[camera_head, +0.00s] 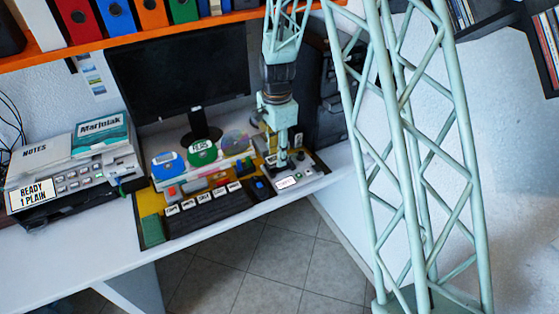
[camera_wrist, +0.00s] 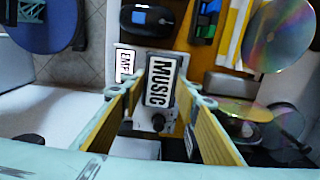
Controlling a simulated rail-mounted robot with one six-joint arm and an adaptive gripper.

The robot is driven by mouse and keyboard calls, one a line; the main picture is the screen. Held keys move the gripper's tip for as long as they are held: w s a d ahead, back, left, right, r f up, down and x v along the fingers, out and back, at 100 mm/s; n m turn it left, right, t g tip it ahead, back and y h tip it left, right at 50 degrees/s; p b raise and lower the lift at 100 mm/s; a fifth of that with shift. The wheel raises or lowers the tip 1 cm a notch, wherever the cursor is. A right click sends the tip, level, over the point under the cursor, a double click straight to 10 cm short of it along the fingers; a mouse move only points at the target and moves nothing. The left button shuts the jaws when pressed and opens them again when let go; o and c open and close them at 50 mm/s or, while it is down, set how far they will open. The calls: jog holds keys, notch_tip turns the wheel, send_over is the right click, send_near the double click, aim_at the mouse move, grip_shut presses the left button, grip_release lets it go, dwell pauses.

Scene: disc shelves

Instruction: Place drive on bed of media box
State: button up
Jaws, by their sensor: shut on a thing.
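My gripper (camera_wrist: 160,101) is shut on a small grey drive with a white MUSIC label (camera_wrist: 160,82), held between its two yellow-lined fingers. Just left of the drive in the wrist view is a white label (camera_wrist: 123,65) that reads "EMP…", partly covered. In the head view my gripper (camera_head: 283,162) points down over the right end of the desk, above a dark panel, likely the media box (camera_head: 312,172), with a white label (camera_head: 287,182) at its front. The drive is too small to make out there. I cannot tell whether it touches the box.
A printer (camera_head: 75,170) is at far left. The desk's front edge and the tiled floor (camera_head: 275,250) are close by.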

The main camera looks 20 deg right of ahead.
jog(key=shift+w+d, duration=0.2)
jog(key=shift+d, duration=0.1)
jog(key=shift+w+d+f+b, duration=0.1)
jog(key=shift+f+b, duration=0.25)
jog(key=shift+f, duration=0.55)
jog(key=shift+w+d+f+b, duration=0.1)
jog(key=shift+f+b, duration=0.2)
jog(key=shift+f, duration=0.6)
jog(key=shift+s+f, duration=0.1)
jog(key=shift+f, duration=0.05)
jog(key=o, duration=0.9)
jog(key=shift+r+p, duration=1.25)
jog(key=shift+r, duration=4.9)
